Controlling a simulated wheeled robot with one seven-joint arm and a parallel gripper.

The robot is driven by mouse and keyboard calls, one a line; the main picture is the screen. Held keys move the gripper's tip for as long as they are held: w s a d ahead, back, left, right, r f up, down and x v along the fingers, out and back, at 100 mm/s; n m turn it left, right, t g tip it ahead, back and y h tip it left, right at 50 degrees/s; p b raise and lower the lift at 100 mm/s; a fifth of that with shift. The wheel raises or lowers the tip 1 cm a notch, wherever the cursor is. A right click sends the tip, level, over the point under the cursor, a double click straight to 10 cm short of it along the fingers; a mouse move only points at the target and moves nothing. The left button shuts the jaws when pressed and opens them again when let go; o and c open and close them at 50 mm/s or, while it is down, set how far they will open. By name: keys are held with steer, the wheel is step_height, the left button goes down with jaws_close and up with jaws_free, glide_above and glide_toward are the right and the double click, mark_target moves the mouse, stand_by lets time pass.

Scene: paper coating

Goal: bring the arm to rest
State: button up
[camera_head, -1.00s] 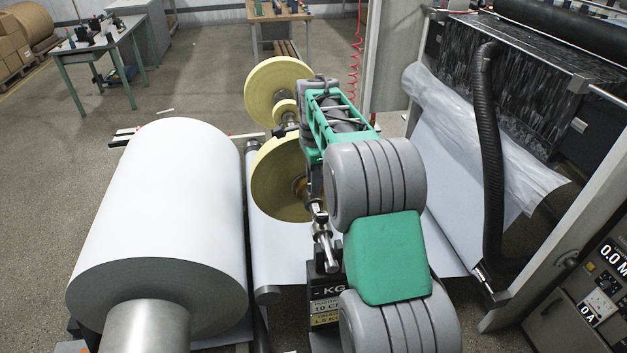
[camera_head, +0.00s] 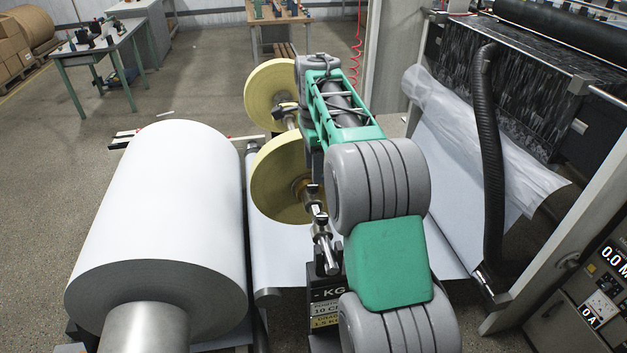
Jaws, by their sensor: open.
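My arm, grey and green, rises from the bottom right of centre toward the back in the head view. Its green lattice link points away from the camera, up to a grey joint beside the yellow rolls. My gripper cannot be made out; the far end of the arm is hidden behind its own links or the rolls. No held thing shows.
A large white paper roll (camera_head: 165,200) lies at left. Two yellow rolls (camera_head: 280,180) sit on a shaft close to the arm's left side. A coating machine with a black hose (camera_head: 487,150) stands at right. Open floor (camera_head: 205,80) lies at the back left.

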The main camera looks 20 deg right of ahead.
steer(key=shift+r, duration=1.3)
